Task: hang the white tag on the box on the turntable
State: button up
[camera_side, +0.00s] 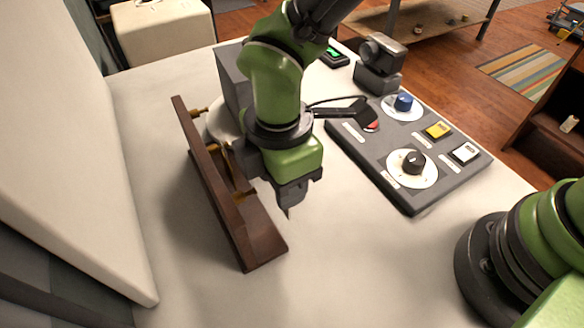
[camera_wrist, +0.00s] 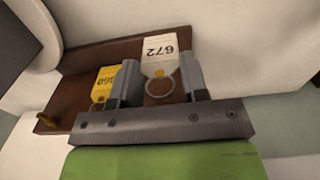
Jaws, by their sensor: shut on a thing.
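My gripper (camera_side: 290,207) is low over the table beside the brown peg rack. In the wrist view its two fingers (camera_wrist: 159,82) are shut on the white tag (camera_wrist: 160,46), which has a ring and the number 672 upside down. The tag is not visible in the side view. The grey box (camera_side: 232,75) stands on the pale round turntable (camera_side: 219,125), largely hidden behind my arm. The turntable's rim also shows in the wrist view (camera_wrist: 42,25), at upper left.
The brown rack (camera_side: 235,215) with brass pegs lies left of my gripper. A yellow tag (camera_wrist: 104,82) is at the rack, left of my fingers. A control panel (camera_side: 405,190) with knobs and buttons lies right, below a dark grey device (camera_side: 379,65). The front table is clear.

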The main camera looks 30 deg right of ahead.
aim_at(249, 195)
jog(key=shift+a+f, duration=0.25)
jog(key=shift+a, duration=0.85)
jog(key=shift+a+f, duration=0.2)
jog(key=shift+a, duration=0.9)
jog(key=o, duration=1)
jog(key=shift+r, duration=0.1)
notch_tip(249, 195, up, 10)
jog(key=shift+f, duration=0.1)
